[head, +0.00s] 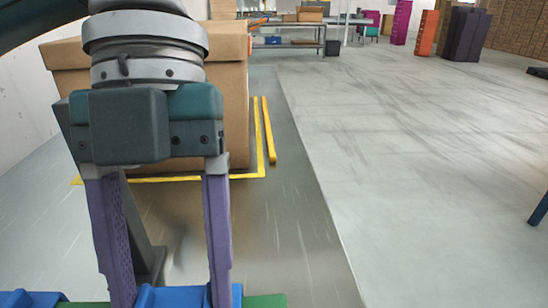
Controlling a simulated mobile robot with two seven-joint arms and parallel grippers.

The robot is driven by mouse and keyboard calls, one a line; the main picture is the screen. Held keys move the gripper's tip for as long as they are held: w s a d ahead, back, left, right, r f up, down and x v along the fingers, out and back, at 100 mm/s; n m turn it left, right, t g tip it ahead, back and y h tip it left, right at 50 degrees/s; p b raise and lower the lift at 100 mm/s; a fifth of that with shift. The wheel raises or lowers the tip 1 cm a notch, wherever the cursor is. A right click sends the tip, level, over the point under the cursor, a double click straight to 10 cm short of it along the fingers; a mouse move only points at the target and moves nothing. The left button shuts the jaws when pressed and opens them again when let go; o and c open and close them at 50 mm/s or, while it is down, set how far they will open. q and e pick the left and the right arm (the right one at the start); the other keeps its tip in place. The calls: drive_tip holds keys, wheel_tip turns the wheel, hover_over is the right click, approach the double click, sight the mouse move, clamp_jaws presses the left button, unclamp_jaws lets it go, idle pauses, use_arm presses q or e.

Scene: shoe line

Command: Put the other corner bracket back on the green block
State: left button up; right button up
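My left gripper (168,292) points down at the lower left of the head view. Its two purple fingers are spread wide apart, and their tips reach the bottom edge of the picture. A blue piece (172,298) shows between and behind the fingers; I cannot tell whether it is a corner bracket or whether the fingers touch it. Green surface (265,301), perhaps part of the green block, shows just right of it. Another blue piece (30,300) lies at the bottom left corner. Most of these parts are cut off below. My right gripper is not in view.
A large cardboard box (237,90) stands behind my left gripper, within yellow floor marking (262,150). A grey slanted piece (145,245) shows between the fingers. The pale floor to the right is mostly clear. Shelving (290,40) and coloured cabinets stand far back.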

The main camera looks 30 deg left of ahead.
use_arm(q)
drive_tip(key=shift+f+p, duration=0.15)
drive_tip(key=shift+p, duration=0.2)
idle(0.5)
drive_tip(key=o, duration=1.4)
wheel_tip(320, 180, up, 7)
drive_tip(key=p, duration=0.8)
